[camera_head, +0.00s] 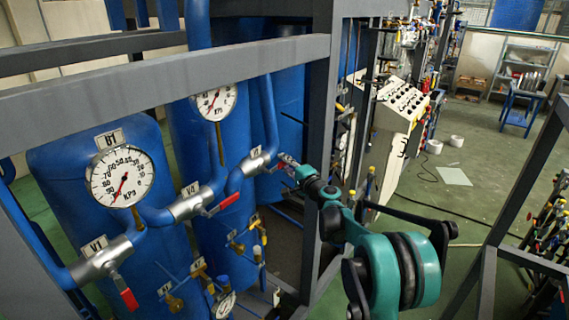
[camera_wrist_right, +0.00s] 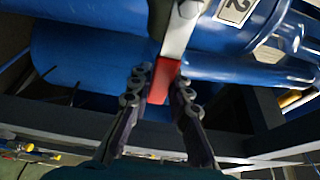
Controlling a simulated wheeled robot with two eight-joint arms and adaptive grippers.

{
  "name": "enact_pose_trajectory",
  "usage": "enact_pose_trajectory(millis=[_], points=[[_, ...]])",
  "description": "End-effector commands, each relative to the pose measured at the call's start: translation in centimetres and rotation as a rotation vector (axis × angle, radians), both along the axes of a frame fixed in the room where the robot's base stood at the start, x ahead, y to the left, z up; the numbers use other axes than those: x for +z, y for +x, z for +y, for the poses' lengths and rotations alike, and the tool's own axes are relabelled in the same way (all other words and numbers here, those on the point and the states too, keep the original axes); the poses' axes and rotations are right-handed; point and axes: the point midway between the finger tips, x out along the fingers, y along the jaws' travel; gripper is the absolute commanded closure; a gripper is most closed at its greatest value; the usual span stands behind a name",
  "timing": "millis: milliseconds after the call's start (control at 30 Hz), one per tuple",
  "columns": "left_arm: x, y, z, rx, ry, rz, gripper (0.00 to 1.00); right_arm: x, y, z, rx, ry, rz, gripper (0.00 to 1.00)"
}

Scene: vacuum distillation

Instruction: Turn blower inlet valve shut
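Three grey valves with red lever handles sit on blue pipes in the head view: one labelled V1 (camera_head: 100,261) at lower left, a middle one (camera_head: 191,205), and an upper right one (camera_head: 253,165). My right gripper (camera_head: 289,165) reaches the upper right valve, and its fingers mostly cover that handle. A label ending in 2 (camera_wrist_right: 237,10) shows beside the pipe. My left gripper is out of view.
Round pressure gauges (camera_head: 121,176) stand above the pipes, in front of blue tanks (camera_head: 75,150). A grey frame beam (camera_head: 160,90) crosses above them, and a grey post (camera_head: 322,110) stands close to my right gripper.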

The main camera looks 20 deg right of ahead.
Motion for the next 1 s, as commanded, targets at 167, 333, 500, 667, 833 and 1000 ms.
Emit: enact_pose_trajectory(millis=[167, 333, 500, 667, 833, 1000], points=[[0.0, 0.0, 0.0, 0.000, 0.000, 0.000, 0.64, 0.0, 0.0, 0.0, 0.000, 0.002, 0.001, 1.00], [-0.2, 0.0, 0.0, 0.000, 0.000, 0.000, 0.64, -0.3, 0.0, 0.0, 0.001, 0.025, 0.019, 1.00], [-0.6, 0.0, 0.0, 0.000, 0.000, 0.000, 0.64, -1.0, 0.0, 0.1, 0.001, 0.088, 0.069, 1.00], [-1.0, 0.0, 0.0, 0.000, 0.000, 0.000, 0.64, -2.0, -0.2, 0.2, 0.001, 0.184, 0.144, 1.00], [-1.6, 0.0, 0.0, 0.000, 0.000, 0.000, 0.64, -3.2, -0.4, 0.5, 0.001, 0.306, 0.242, 1.00], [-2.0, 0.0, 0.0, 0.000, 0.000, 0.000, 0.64, -4.4, -0.8, 1.0, 0.001, 0.434, 0.342, 1.00]])
